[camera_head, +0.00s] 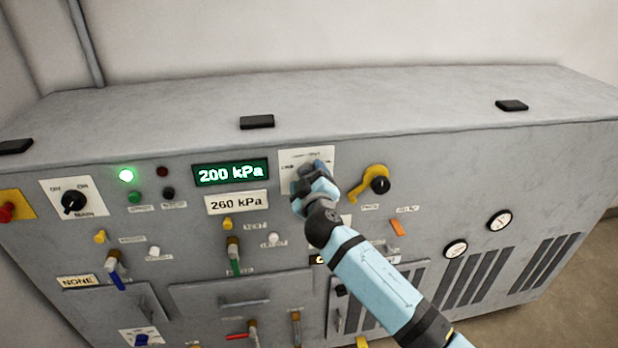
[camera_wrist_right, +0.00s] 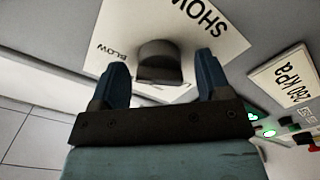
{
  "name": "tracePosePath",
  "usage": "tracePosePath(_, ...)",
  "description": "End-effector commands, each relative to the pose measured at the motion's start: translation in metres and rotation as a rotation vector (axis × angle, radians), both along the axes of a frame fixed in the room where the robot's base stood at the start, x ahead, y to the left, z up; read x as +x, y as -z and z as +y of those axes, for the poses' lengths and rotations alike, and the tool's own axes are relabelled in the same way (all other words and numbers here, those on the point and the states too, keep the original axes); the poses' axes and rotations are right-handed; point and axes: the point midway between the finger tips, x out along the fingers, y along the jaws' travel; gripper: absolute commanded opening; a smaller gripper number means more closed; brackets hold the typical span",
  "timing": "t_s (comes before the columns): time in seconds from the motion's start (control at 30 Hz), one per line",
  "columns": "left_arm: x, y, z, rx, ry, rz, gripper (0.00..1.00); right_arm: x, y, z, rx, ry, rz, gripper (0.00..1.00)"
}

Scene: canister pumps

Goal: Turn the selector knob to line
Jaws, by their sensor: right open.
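The selector knob (camera_wrist_right: 158,60) is a dark, rounded knob on a white plate (camera_wrist_right: 205,30) in the right wrist view. The plate's visible lettering includes SHOW and BLOW; the word by the knob's near side is mostly hidden. My right gripper (camera_wrist_right: 162,78) is open, with one blue finger on each side of the knob and a gap to it on both sides. In the head view the right gripper (camera_head: 311,180) is in front of the white plate (camera_head: 308,156) and hides the knob. My left gripper is not in view.
A green display (camera_head: 231,172) reads 200 kPa, above a 260 kPa card (camera_head: 237,203). A yellow-handled valve (camera_head: 370,186) is close to the right of the gripper. A black ON/OFF-type dial (camera_head: 74,202) is at the left. The cabinet top (camera_head: 370,105) is mostly clear.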

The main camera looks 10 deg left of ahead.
Motion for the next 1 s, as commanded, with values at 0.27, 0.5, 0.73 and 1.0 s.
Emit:
tracePosePath(0.27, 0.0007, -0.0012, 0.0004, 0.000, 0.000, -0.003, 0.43, 0.0025, -0.0001, 0.0010, 0.000, 0.000, 0.000, 0.70)
tracePosePath(0.5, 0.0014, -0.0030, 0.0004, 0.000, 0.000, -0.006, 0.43, 0.0023, 0.0001, 0.0009, -0.001, 0.000, 0.000, 0.24)
tracePosePath(0.73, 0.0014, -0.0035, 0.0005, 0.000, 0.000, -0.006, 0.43, 0.0023, -0.0001, 0.0008, -0.009, 0.000, -0.004, 0.23)
tracePosePath(1.0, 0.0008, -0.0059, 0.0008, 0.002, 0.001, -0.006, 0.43, 0.0022, -0.0007, 0.0006, -0.104, 0.001, -0.043, 0.23)
